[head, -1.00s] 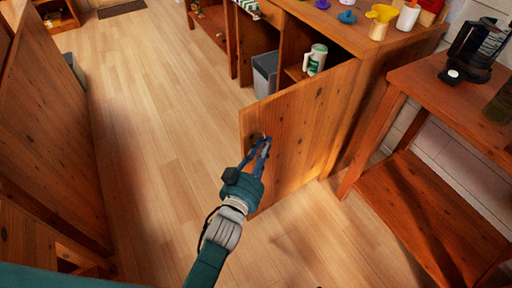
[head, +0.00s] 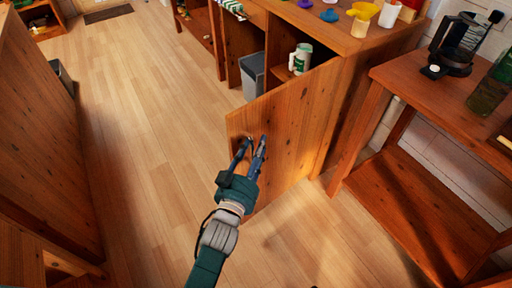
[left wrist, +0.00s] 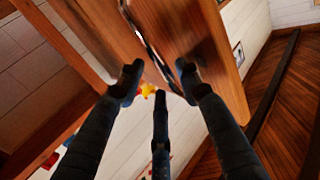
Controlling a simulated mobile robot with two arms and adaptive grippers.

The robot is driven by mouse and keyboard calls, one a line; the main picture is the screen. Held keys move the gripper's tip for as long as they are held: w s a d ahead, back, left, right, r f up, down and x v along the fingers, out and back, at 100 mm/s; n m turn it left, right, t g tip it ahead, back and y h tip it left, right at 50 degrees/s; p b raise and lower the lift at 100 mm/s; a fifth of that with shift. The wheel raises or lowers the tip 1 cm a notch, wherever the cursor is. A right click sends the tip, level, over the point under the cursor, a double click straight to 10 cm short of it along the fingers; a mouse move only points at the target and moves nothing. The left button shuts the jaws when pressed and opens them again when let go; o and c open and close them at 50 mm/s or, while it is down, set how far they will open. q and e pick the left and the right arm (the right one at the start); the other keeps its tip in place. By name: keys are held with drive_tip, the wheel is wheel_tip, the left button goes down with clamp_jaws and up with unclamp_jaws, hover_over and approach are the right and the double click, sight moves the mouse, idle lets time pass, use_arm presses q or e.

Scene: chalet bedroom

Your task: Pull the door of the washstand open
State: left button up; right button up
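The washstand (head: 345,75) is a wooden cabinet in the upper right of the head view. Its door (head: 285,125) stands swung well out from the front, with the compartment behind it exposed. My left gripper (head: 250,145) is at the door's face near its free edge, fingers spread. In the left wrist view, a dark, curved handle (left wrist: 150,42) runs across the wooden panel just beyond the spread fingertips (left wrist: 160,80). The fingers do not appear closed on it; whether one touches it is unclear. My right gripper is not in view.
A wooden side table (head: 400,78) with a coffee maker (head: 455,45) stands at right. A wooden panel (head: 45,130) bounds the left. The floor between is clear.

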use_arm(q)
drive_tip(key=v, duration=1.2)
idle(0.3)
